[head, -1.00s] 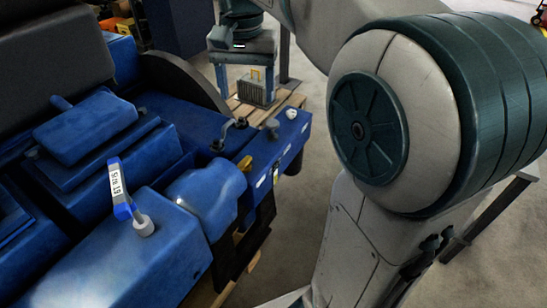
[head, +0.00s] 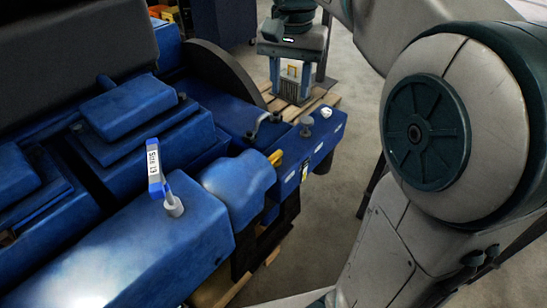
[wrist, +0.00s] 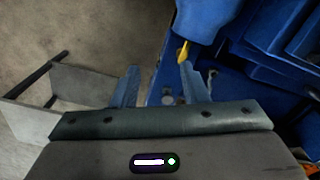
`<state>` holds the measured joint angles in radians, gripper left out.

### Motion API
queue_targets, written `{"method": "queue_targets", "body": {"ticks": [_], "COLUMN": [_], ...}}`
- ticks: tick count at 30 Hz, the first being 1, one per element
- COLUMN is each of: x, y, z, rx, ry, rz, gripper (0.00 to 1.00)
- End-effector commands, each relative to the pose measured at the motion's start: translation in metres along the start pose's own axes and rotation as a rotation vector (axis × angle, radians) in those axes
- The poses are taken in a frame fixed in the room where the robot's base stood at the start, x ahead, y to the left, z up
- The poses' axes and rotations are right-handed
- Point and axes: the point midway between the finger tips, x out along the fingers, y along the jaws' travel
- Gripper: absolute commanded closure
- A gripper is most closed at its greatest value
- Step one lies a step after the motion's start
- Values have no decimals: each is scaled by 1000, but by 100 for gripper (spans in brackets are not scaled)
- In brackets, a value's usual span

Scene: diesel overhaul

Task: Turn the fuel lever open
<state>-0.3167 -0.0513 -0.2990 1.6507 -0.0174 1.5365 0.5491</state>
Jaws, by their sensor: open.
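A blue lever (head: 154,170) with a white lettered label stands up from a pale grey round pivot on the near blue engine block (head: 130,255); I take it to be the fuel lever. It leans slightly left in the head view. I cannot make it out in the wrist view. My gripper (head: 290,78) hangs fingers-down beyond the far end of the engine, well apart from the lever. Its two blue fingers are spread with nothing held, also in the wrist view (wrist: 158,85).
A yellow handle (head: 275,157) sticks out of the engine's side; a yellow piece shows in the wrist view (wrist: 183,52). Knobs (head: 306,125) stand on the engine's far end. A wooden pallet (head: 320,101) lies behind.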

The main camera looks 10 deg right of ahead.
Motion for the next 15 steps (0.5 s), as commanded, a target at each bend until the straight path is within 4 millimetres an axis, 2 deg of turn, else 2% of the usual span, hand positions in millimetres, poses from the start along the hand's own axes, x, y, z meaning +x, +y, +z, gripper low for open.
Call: {"method": "queue_targets", "body": {"ticks": [5,9,15], "x": [50,105,168], "y": [-18,-41,-62], "z": [-26,-59,-100], "rx": [84,192,326], "ry": [3,4,0], "rz": [12,16,9], "gripper": [60,60,60]}}
